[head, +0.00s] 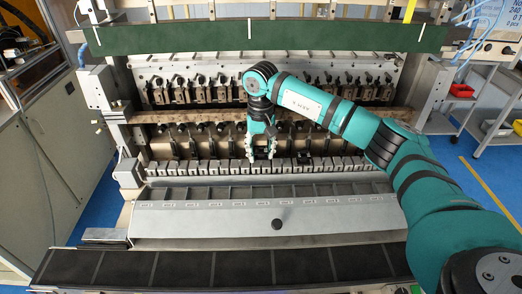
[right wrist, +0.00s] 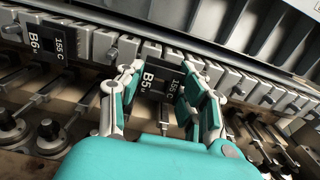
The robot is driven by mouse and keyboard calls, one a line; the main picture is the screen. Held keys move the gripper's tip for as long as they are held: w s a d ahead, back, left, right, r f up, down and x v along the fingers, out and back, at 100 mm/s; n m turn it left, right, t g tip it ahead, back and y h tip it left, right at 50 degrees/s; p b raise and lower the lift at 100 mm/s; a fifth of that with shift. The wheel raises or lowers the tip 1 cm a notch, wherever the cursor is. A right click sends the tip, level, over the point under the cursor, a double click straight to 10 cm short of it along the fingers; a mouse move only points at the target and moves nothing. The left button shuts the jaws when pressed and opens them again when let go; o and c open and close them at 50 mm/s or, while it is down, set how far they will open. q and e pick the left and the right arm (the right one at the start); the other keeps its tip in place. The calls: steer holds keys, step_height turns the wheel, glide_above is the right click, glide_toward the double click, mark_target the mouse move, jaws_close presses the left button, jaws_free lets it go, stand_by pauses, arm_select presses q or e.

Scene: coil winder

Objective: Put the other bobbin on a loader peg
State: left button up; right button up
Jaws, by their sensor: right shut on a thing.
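My right gripper (head: 262,154) is over the row of light loader blocks at the front of the winder. In the right wrist view its fingers (right wrist: 163,82) are closed on the sides of a dark bobbin labelled B5, 155 C (right wrist: 158,78). This bobbin is level with the loader row (right wrist: 105,45); whether a peg is inside it is hidden. Another dark bobbin labelled B6, 155 C (right wrist: 48,45) sits in the row, a few blocks away. In the head view that bobbin (head: 304,161) is right of the gripper. My left gripper is not in view.
Winding spindles (head: 190,140) line the machine just behind the loader row. A grey sloped cover (head: 200,220) with a black knob (head: 277,224) lies in front, clear of loose objects. A dark green beam (head: 270,37) crosses above. A cabinet (head: 45,170) stands at the left.

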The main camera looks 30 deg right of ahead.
steer(key=shift+f, duration=0.2)
steer(key=shift+f+b, duration=0.75)
steer(key=shift+f, duration=0.1)
steer(key=shift+f, duration=0.1)
steer(key=o, duration=0.8)
